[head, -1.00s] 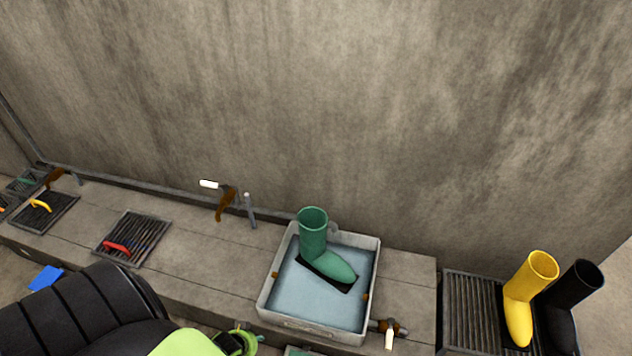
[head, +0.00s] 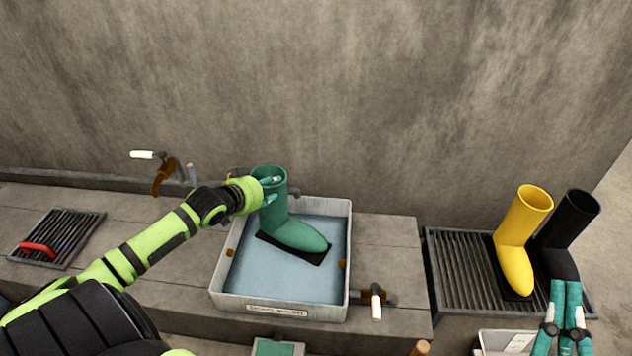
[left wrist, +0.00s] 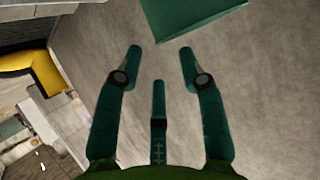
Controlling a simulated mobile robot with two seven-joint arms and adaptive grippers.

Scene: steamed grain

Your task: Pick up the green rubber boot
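The green rubber boot (head: 276,215) stands upright on a dark mat in a pale tray of water, its toe pointing right. My left gripper (head: 270,190) is open at the left side of the boot's shaft, near its top. In the left wrist view the fingers (left wrist: 160,62) are spread with nothing between them. Part of the green boot (left wrist: 195,14) shows beyond the fingertips there. My right gripper (head: 565,284) is at the lower right, its fingers pointing up in front of the black boot; its opening is unclear.
The tray (head: 350,235) sits on a concrete ledge against a wall. A yellow boot (head: 518,245) and a black boot (head: 566,230) are on a grate (head: 455,275) at right. A white-handled tap (head: 376,303) is beside the tray, and another (head: 148,155) is behind it at left.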

